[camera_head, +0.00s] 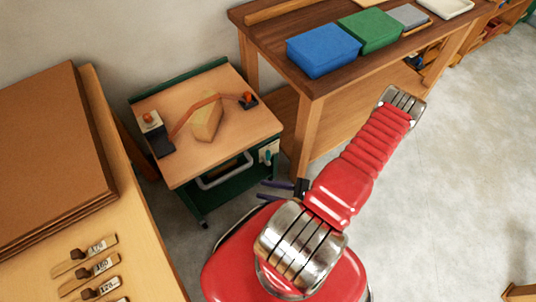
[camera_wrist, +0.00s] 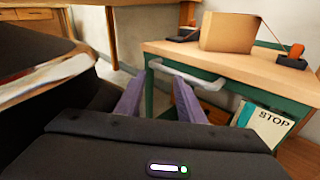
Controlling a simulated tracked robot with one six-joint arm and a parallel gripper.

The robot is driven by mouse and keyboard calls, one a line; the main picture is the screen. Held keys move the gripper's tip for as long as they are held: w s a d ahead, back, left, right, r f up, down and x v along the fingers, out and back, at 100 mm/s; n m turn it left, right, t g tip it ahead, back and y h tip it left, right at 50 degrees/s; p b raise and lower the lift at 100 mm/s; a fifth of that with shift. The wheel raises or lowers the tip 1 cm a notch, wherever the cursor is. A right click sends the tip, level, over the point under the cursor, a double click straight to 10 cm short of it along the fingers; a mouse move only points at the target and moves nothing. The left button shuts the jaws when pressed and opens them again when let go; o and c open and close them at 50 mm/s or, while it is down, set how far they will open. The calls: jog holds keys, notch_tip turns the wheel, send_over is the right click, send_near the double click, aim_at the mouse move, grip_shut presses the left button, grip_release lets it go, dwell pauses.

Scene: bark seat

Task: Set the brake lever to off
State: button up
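The small cart (camera_head: 225,138) has a wooden top and a green frame. A white plate (camera_head: 272,147) with a teal part (camera_head: 266,157), apparently the brake lever, is on its right side near the front corner. In the wrist view the plate (camera_wrist: 272,128) reads STOP and lies to the right of my fingers. I cannot tell how the lever is set. My gripper (camera_head: 270,190) is just in front of the cart, apart from the plate. In the wrist view its two purple fingers (camera_wrist: 158,100) are spread with nothing between them.
A light wedge block (camera_head: 207,121) lies on the cart under an orange strap (camera_head: 195,112). A grey handle (camera_head: 224,171) crosses the cart's front. A workbench (camera_head: 300,85) with coloured boxes stands behind, to the right. A wooden table (camera_head: 140,235) is at the left. Open floor lies right.

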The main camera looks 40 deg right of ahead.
jog(key=d+f+m+t+h, duration=0.3)
jog(key=d+f+m+h, duration=0.1)
jog(key=f+m+h, duration=0.4)
jog(key=h, duration=0.5)
send_near(269, 156)
jog(key=d+v, duration=0.1)
jog(key=v, duration=0.2)
jog(key=shift+w+a+f+n, duration=0.15)
jog(key=shift+a+f+n, duration=0.05)
jog(key=shift+a+n, duration=0.1)
jog(key=shift+x, duration=6.95)
jog(key=shift+a, duration=0.1)
jog(key=shift+c, duration=0.4)
grip_shut()
